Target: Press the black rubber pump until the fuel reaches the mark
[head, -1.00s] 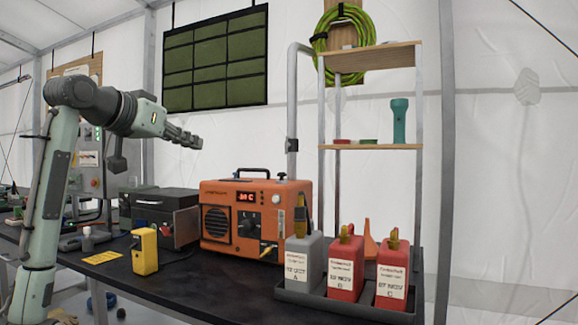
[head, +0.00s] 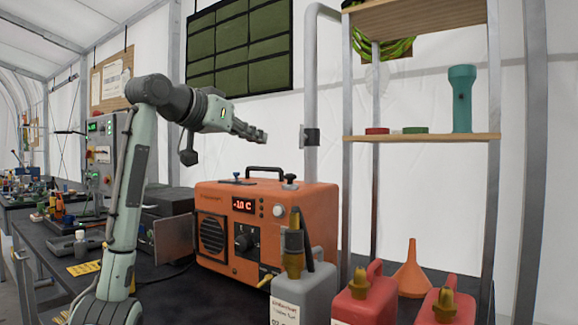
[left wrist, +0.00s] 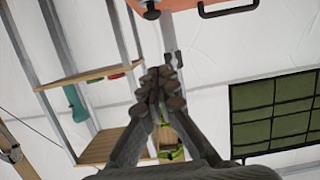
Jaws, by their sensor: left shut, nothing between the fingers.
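A small black rubber knob, which looks like the pump (head: 290,180), stands on top of the orange heater (head: 325,205) near its right front. It also shows upside down at the top of the left wrist view (left wrist: 151,10). My left gripper (head: 262,136) is shut and empty. It is raised in the air above the heater, higher than the pump and to its left in the head view, and apart from it. Its closed fingers show in the left wrist view (left wrist: 160,88). I cannot see the fuel level or its mark. My right gripper is not in view.
A black handle (head: 266,170) rises from the heater top. A grey canister (head: 305,295), red canisters (head: 366,300) and an orange funnel (head: 411,272) stand in front and right. A shelf rack (head: 430,137) rises behind, holding a teal flashlight (head: 461,98).

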